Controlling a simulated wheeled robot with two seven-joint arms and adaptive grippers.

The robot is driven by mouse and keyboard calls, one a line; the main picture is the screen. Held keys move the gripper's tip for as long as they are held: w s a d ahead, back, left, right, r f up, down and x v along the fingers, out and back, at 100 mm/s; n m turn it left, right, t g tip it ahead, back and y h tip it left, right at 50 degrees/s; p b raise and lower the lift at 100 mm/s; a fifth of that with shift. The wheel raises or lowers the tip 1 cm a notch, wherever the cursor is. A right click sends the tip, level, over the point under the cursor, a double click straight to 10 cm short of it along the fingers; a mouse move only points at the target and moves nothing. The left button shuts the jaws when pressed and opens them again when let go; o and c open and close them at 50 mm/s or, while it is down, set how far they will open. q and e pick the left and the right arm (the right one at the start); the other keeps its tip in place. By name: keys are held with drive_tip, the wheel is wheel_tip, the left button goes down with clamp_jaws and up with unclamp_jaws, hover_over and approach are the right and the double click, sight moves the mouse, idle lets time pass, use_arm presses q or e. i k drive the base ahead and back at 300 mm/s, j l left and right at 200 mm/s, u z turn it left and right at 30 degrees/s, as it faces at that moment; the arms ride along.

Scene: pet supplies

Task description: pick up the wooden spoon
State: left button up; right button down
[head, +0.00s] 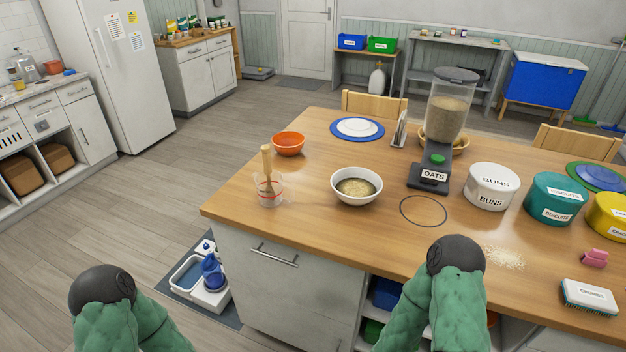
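The wooden spoon (267,162) stands nearly upright in a clear measuring cup (271,196) with red markings. The cup is near the left front corner of the wooden table top. The spoon's handle sticks up above the rim, and its lower part shows through the cup's wall. Parts of both my arms, with green sleeves and dark rounded joints, show at the bottom of the head view. Neither gripper can be seen, and nothing of mine touches the spoon or the cup.
A white bowl of grain (357,187) stands right of the cup, and an orange bowl (289,144) stands behind it. The oats dispenser (438,155) and labelled tubs are farther right. Spilled crumbs (504,258) lie near the front edge. The table's left front is mostly clear.

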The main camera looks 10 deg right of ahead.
sight(265, 150)
drive_tip(key=i+j, duration=0.15)
drive_tip(key=j, duration=0.2)
drive_tip(key=i+j+z, duration=0.15)
drive_tip(key=j, duration=0.15)
drive_tip(key=i+j, duration=0.15)
drive_tip(key=j, duration=0.2)
drive_tip(key=i+j+z, duration=0.15)
drive_tip(key=j, duration=0.55)
drive_tip(key=i+z, duration=0.05)
drive_tip(key=i, duration=0.05)
